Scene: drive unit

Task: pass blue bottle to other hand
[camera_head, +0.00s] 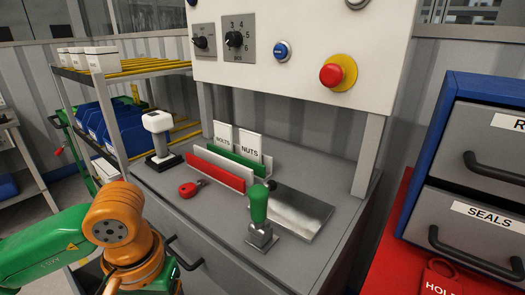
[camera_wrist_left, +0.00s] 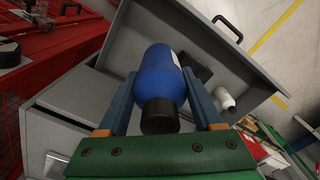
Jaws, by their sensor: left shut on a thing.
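The blue bottle (camera_wrist_left: 162,72) with a black cap shows in the left wrist view, its cap toward the camera. My left gripper (camera_wrist_left: 158,84) is shut on it, one finger along each side. The bottle is held above an open grey drawer (camera_wrist_left: 236,62); I cannot tell the height. In the head view my left arm comes in at the lower left, its gripper is out of the frame and the bottle does not show. My right gripper is in neither view.
A white bottle (camera_wrist_left: 224,98) lies in the drawer. The grey worktop (camera_head: 222,212) holds a green-handled lever (camera_head: 259,205), a red tape measure (camera_head: 191,188) and bolts and nuts holders. A blue drawer cabinet (camera_head: 424,135) stands at right, a rack (camera_head: 128,68) at left.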

